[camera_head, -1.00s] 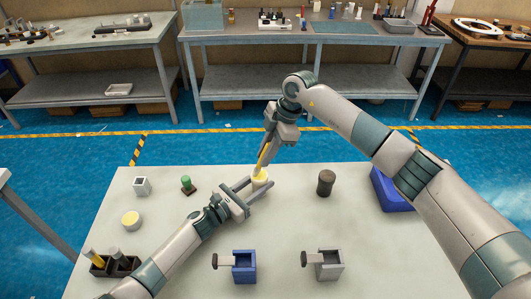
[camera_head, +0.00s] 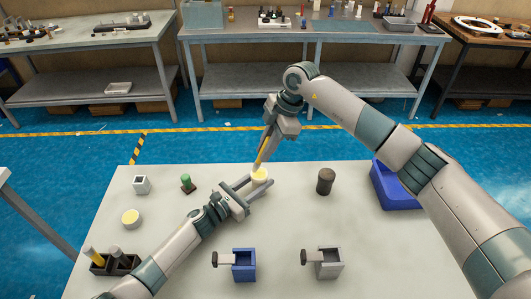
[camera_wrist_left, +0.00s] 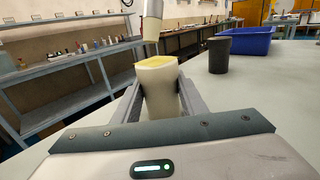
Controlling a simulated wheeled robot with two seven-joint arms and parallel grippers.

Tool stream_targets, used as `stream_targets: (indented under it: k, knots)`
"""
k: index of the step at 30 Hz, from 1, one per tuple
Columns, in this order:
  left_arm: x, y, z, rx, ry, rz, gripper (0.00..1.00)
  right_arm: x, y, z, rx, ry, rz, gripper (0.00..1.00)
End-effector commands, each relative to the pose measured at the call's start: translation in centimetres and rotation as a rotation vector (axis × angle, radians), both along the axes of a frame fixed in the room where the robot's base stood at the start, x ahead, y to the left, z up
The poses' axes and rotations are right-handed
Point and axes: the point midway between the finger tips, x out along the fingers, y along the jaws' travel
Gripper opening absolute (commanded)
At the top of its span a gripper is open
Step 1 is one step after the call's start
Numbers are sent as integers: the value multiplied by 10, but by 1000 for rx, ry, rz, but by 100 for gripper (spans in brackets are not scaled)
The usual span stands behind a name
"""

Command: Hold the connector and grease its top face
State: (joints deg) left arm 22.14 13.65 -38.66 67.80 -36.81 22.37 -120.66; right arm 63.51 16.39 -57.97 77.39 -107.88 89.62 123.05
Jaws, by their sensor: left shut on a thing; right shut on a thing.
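The connector (camera_head: 260,177) is a cream, roughly cylindrical piece standing upright over the table. My left gripper (camera_head: 255,190) is shut around its sides. In the left wrist view the connector (camera_wrist_left: 158,92) sits between the two fingers, and its top face is yellow. My right gripper (camera_head: 268,138) is above it, shut on a yellow-handled tool (camera_head: 262,153) that points down.
On the table (camera_head: 200,235) stand a dark cylinder (camera_head: 325,183), a blue bin (camera_head: 392,188), a green-topped piece (camera_head: 187,184), a small grey box (camera_head: 142,185), a round yellow-topped pot (camera_head: 131,219), a dark holder (camera_head: 112,266), and blue (camera_head: 244,267) and grey (camera_head: 328,265) fixtures.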

Motion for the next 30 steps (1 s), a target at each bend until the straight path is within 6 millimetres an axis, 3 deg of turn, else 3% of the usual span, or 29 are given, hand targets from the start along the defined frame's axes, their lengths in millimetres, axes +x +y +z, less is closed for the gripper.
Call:
stream_targets:
  k: [15, 30]
  knots:
    - [0, 0, 0, -1, -1, 0, 22, 0, 0, 43, 0, 0, 1, 0]
    - [0, 0, 0, -1, -1, 0, 22, 0, 0, 48, 0, 1, 0, 0]
